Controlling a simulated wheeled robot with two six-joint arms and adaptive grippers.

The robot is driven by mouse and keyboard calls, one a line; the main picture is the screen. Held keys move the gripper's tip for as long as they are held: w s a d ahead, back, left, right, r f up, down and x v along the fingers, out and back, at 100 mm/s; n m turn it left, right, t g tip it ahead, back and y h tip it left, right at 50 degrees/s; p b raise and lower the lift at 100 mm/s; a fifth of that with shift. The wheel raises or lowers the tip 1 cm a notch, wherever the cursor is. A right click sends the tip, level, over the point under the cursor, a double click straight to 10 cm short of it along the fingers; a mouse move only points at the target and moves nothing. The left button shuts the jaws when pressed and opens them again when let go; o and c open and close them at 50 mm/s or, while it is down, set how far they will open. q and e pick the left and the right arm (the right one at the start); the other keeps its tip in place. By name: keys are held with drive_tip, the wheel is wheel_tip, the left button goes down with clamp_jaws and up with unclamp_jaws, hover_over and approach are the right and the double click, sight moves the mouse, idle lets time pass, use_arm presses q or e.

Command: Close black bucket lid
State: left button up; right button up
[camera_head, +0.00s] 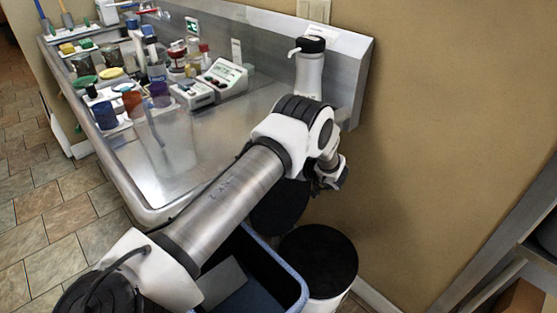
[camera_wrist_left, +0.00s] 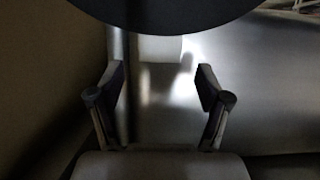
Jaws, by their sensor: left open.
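A white bucket (camera_head: 327,303) with a round black top (camera_head: 318,258) stands on the floor by the wall; I cannot tell whether that top is a lid or a dark opening. A black disc (camera_head: 278,208), which looks like a raised lid, shows behind my left arm, partly hidden by it. My left gripper (camera_head: 329,176) is just above and right of this disc, at the sink's right end. In the left wrist view the gripper (camera_wrist_left: 160,90) is open with nothing between its fingers. A dark round edge (camera_wrist_left: 170,14), likely the lid, crosses the top. My right gripper is not in view.
A blue bin (camera_head: 289,275) stands left of the bucket, under my arm. The steel counter (camera_head: 180,170) holds several cups, jars and meters at its far left. A white pump bottle (camera_head: 309,72) stands near the wall. Shelving (camera_head: 500,270) is at lower right.

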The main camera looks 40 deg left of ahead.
use_arm(q)
drive_tip(key=shift+x, duration=1.2)
drive_tip(key=shift+c, duration=0.3)
clamp_jaws()
drive_tip(key=shift+d, duration=0.1)
